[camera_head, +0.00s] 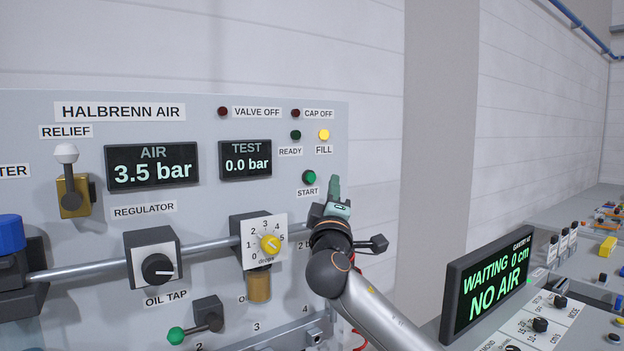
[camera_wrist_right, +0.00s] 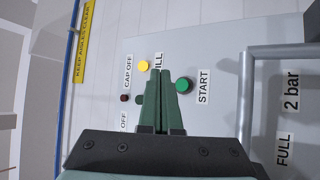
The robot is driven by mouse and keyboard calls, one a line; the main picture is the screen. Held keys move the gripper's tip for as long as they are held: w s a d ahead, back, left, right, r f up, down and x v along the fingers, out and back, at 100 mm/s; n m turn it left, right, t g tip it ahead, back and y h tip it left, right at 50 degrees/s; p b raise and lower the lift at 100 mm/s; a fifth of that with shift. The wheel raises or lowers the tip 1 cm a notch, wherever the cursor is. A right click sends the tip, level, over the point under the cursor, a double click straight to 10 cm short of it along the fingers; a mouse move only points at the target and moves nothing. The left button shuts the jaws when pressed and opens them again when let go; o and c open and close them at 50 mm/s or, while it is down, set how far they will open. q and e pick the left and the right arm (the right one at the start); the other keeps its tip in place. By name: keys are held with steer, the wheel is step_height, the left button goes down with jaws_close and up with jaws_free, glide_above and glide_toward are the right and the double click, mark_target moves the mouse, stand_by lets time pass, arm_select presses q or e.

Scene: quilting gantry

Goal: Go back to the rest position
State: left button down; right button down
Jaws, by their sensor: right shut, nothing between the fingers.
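My right gripper (camera_head: 333,187) is shut and empty, its green fingers pointing up beside the right edge of the grey air panel (camera_head: 215,110). In the right wrist view the closed fingertips (camera_wrist_right: 160,74) lie between the yellow FILL lamp (camera_wrist_right: 144,66) and the green START button (camera_wrist_right: 184,85). In the head view the START button (camera_head: 309,177) is just left of the fingers, with a gap in the picture. How far the tips are from the panel I cannot tell. My left gripper is not in view.
The AIR display (camera_head: 152,165) reads 3.5 bar and the TEST display (camera_head: 246,160) 0.0 bar. A horizontal pipe (camera_head: 90,267) and the regulator knob (camera_head: 157,269) stick out from the panel. At right, a tilted screen (camera_head: 487,283) reads "WAITING 0 cm NO AIR" above a control desk.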

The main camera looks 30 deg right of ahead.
steer(key=s+a+f+g+y, duration=0.2)
steer(key=s+a+f+y, duration=0.1)
steer(key=f, duration=0.9)
steer(key=s+a+f+m+g+y, duration=0.1)
steer(key=s+a+f+g+y, duration=0.15)
steer(key=f, duration=0.85)
steer(key=s+a+f+g+y, duration=0.2)
steer(key=s+a+f+y, duration=0.15)
steer(key=f, duration=0.85)
steer(key=s+a+f+m+g+y, duration=0.1)
steer(key=s+a+f+g, duration=0.2)
steer(key=s+f, duration=0.45)
steer(key=s+a+f+m+g+y, duration=0.2)
steer(key=s+f+g, duration=0.15)
steer(key=s, duration=0.75)
steer(key=s+a+f+m+g+y, duration=0.1)
steer(key=s+a+f+g, duration=0.15)
steer(key=s+f, duration=0.5)
steer(key=w+a+f+t+y+p, duration=0.2)
steer(key=a+f+t, duration=0.2)
steer(key=f+t, duration=0.2)
steer(key=shift+a+f+p, duration=0.4)
steer(key=shift+f, duration=0.25)
